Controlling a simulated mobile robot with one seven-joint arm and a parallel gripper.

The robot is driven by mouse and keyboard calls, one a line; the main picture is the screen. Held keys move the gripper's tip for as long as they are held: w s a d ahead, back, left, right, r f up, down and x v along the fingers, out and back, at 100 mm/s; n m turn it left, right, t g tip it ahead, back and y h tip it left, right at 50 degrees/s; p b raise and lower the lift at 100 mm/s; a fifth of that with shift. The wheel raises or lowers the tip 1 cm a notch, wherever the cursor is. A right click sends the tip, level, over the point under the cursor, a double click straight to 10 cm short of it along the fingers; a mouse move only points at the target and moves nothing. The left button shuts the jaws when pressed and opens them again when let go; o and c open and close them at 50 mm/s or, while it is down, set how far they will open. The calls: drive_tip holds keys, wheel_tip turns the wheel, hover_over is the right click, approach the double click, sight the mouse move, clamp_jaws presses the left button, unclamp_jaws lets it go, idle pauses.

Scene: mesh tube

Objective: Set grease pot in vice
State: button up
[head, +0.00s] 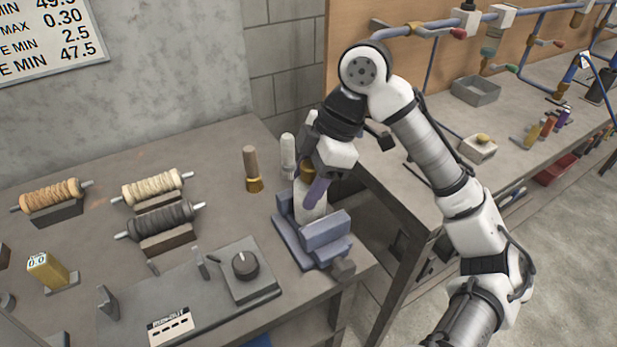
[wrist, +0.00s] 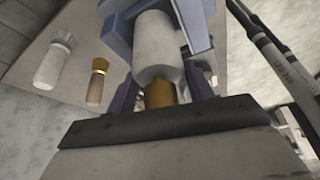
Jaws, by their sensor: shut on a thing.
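The grease pot, a pale cylinder with a brass neck, shows below my gripper in the head view (head: 308,211) and in the middle of the wrist view (wrist: 157,45). My gripper (head: 312,188) points down and is shut on the pot near its brass part, with purple fingers on either side in the wrist view (wrist: 163,90). The blue-grey vice (head: 326,229) stands at the bench's right corner. The pot's lower end is at the vice, between its blue parts as seen from the wrist. Whether it rests on the vice floor is hidden.
A wooden-handled tool with a brass base (head: 252,168) and a pale bottle-like piece (head: 288,153) stand close behind and left of the vice. A dial box (head: 246,270) stands in front-left. Spools (head: 157,187) lie further left. A second bench (head: 440,130) is on the right.

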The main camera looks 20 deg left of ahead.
drive_tip(key=shift+f, duration=0.4)
drive_tip(key=o, duration=1.3)
drive_tip(key=shift+c, duration=0.2)
